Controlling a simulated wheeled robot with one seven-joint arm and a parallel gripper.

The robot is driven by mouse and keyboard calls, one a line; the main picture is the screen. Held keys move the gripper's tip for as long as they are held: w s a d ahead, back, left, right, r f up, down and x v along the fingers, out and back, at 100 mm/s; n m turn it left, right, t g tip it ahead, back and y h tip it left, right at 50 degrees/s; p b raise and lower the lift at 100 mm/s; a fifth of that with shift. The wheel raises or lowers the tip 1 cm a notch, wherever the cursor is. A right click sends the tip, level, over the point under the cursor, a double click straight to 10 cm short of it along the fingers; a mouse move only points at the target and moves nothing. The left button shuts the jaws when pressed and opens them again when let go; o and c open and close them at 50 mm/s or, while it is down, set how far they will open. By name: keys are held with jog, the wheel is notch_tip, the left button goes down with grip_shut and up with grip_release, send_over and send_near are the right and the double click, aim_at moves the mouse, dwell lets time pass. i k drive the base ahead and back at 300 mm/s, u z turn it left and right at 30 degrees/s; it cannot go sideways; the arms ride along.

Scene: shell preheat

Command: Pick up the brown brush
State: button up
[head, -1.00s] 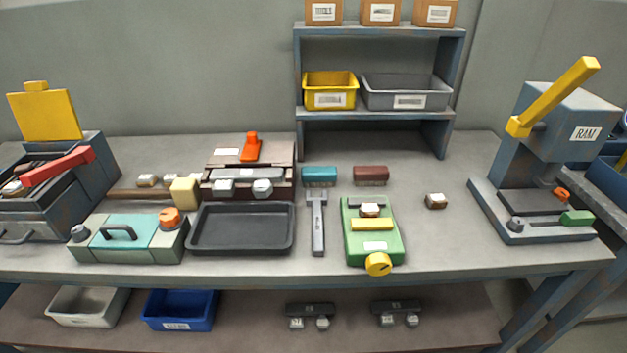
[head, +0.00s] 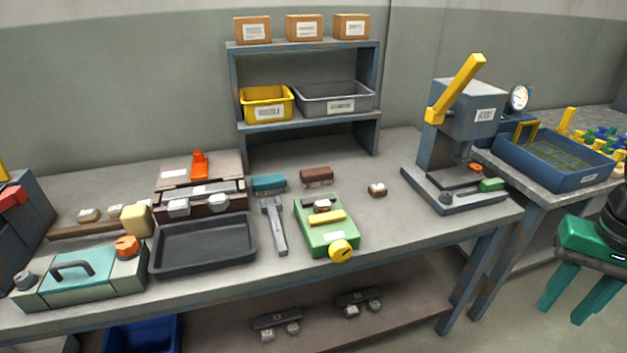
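The brown brush (head: 316,176) lies on the workbench (head: 395,222), below the shelf unit and behind the green device. It has a reddish-brown block with bristles along its lower edge. A teal brush (head: 269,184) of like shape lies just to its left, a small gap apart.
A green device (head: 327,228) with a yellow knob stands in front of the brown brush. A hammer-like tool (head: 275,226) and a black tray (head: 204,244) lie to the left. A small brown-topped block (head: 377,189) and a press (head: 462,140) stand to the right.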

aim_at(310, 178)
jog(key=u, duration=0.1)
jog(key=i, duration=1)
jog(key=z, duration=0.1)
